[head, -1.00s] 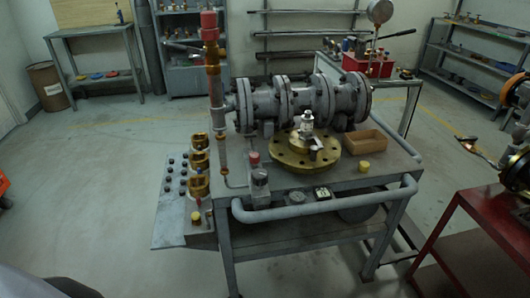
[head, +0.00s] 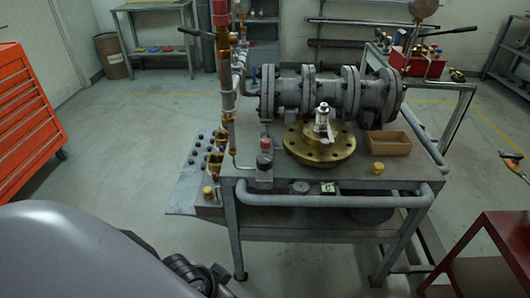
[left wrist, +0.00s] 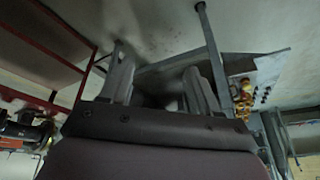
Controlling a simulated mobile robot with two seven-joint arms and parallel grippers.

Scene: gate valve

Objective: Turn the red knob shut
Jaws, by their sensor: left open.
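A small red knob (head: 265,143) tops a grey valve body (head: 264,165) at the front left of the grey workbench (head: 350,183). A larger red piece (head: 221,15) sits at the top of the upright pipe and is cut by the picture's upper edge. I cannot tell how far either is turned. My left gripper (left wrist: 160,68) shows two grey fingers, apart and empty, in the left wrist view, with the bench's underside and legs beyond. In the head view my grey arm fills the lower left, well short of the knob. My right gripper is not in view.
A brass flange (head: 320,146), a flanged grey pipe body (head: 330,93) and a cardboard tray (head: 388,142) occupy the bench top. A grey rail (head: 330,200) runs along its front. A red tool cabinet (head: 28,120) stands left, a red table (head: 505,240) right. Floor left of the bench is clear.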

